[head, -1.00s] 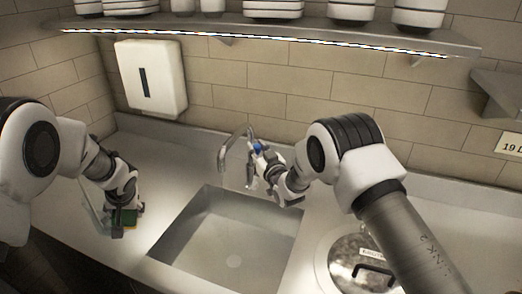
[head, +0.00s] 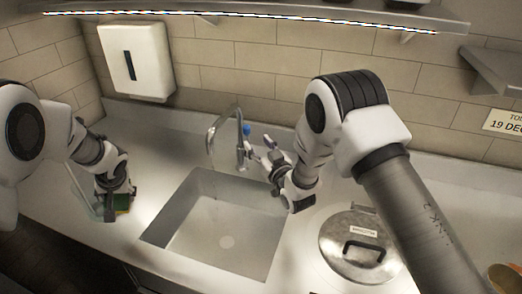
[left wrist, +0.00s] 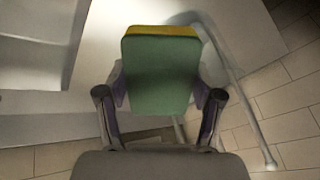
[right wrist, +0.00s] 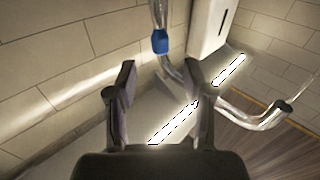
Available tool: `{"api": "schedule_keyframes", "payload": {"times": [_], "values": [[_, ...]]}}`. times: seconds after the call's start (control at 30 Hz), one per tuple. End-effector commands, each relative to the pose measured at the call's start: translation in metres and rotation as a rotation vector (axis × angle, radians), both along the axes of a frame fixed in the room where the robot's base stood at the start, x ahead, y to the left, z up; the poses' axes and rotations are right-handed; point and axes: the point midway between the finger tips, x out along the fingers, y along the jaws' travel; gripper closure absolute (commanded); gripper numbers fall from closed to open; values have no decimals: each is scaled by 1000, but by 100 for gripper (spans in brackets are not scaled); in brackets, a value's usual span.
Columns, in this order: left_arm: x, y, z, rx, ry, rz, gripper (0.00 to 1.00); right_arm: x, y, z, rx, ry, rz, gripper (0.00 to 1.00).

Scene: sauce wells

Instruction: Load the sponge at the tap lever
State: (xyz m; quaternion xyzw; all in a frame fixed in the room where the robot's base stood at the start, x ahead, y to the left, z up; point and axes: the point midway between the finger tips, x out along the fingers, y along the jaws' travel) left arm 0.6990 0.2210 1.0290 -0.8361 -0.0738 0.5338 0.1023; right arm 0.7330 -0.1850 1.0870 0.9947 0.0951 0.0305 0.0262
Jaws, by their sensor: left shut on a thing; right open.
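The sponge (head: 121,203) is in my left gripper (head: 118,200), at the counter left of the basin. In the left wrist view the sponge (left wrist: 160,78) shows a broad green face and a yellow far edge, with a finger on each side. I cannot tell whether it touches the counter. The tap (head: 210,138) stands behind the basin, with a blue-marked lever (head: 246,129) at its right. My right gripper (head: 265,149) is open and empty, just right of the lever. In the right wrist view the blue part (right wrist: 160,42) lies beyond the open fingers, apart from them.
The empty steel basin (head: 222,225) lies between my grippers. A lidded round pot (head: 340,245) sits right of it, under my right arm. A white dispenser (head: 150,60) hangs on the tiled wall, below a shelf (head: 270,18). Free counter lies behind and left of the basin.

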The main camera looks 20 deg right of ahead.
Motion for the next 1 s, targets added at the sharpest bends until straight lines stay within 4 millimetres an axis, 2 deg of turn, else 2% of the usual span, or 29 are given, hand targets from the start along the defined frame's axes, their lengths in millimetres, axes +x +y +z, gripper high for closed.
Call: {"api": "schedule_keyframes", "payload": {"times": [0.1,0.2,0.57,1.0], "values": [[0,0,0,0,0,0,62,-21,-4,-2,0,2,-1,48],[0,0,0,0,0,0,62,-29,-6,-2,-1,0,-1,48],[0,0,4,0,0,0,62,-31,-6,2,-1,-1,0,48],[0,0,67,0,0,0,62,-30,-6,65,-1,0,0,48]]}}
